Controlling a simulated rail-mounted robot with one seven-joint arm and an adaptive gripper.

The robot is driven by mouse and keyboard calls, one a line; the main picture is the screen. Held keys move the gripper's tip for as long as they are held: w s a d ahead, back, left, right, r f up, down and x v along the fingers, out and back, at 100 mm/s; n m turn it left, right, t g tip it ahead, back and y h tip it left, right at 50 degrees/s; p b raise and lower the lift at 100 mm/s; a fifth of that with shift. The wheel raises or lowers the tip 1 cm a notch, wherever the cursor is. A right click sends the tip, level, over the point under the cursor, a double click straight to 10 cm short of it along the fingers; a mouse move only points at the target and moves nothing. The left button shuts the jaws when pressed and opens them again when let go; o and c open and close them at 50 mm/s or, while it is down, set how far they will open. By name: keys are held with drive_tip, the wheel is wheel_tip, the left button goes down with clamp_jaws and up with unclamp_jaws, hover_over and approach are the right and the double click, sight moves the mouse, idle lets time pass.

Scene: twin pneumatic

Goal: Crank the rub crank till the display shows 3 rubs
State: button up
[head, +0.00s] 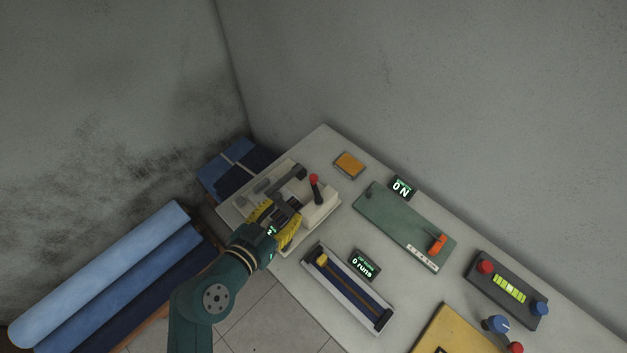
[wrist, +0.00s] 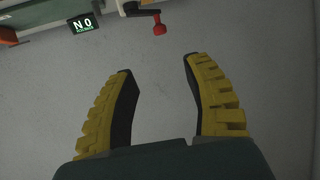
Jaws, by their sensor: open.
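A crank with a dark arm and a red knob (head: 314,178) stands on the pale machine (head: 322,208) at the table's far left corner; I take it to be the rub crank. In the wrist view the red knob (wrist: 159,28) is at the top, beyond the fingertips and apart from them. My gripper (head: 277,213) is over the near-left part of the machine and hides some of it. Its yellow fingers are spread and empty in the wrist view (wrist: 158,66). I see no readable rub count; a small lit patch beside the gripper is too small to read.
A display reading 0 N (head: 401,187) stands behind a green board (head: 390,222) with an orange lever. A 0 runs display (head: 364,265) stands beside a tray with a slider (head: 345,290). An orange block (head: 349,164) lies behind. Blue rolls (head: 110,270) lie left.

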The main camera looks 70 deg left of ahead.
sight(312, 179)
drive_tip(key=x, duration=1.6)
drive_tip(key=shift+a+f, duration=0.1)
drive_tip(key=shift+a, duration=0.05)
drive_tip(key=shift+f, duration=0.1)
clamp_jaws()
